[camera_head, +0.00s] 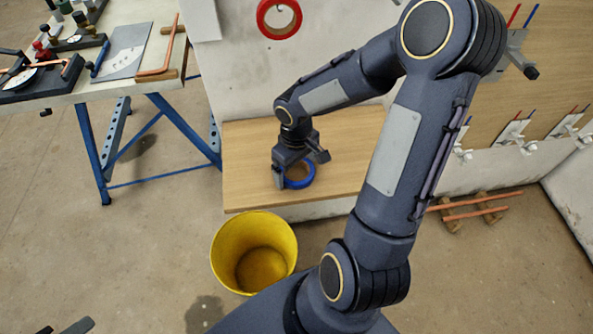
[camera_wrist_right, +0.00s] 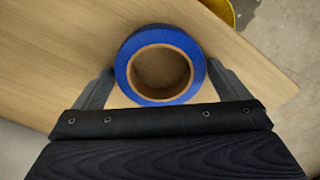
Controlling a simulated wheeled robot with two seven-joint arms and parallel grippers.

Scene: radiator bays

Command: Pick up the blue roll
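The blue roll (camera_head: 300,184) lies flat on a low wooden board. In the right wrist view the blue roll (camera_wrist_right: 122,72) has a brown cardboard core. My right gripper (camera_head: 291,178) reaches down over the roll, and part of the roll is hidden behind it. In the right wrist view the right gripper's fingers (camera_wrist_right: 160,80) are spread, one on each side of the roll. Their tips are close to its outer edge; I cannot tell whether they touch it. My left gripper (camera_head: 62,328) only shows as two dark, separate fingertips at the bottom left edge, with nothing seen between them.
The wooden board (camera_head: 245,150) stands against a pale wall. A yellow bucket (camera_head: 226,240) is on the floor before it. A red roll (camera_head: 265,28) hangs on the wall. A workbench (camera_head: 110,12) with tools is at upper left. Copper pipes (camera_head: 475,213) lie on blocks at right.

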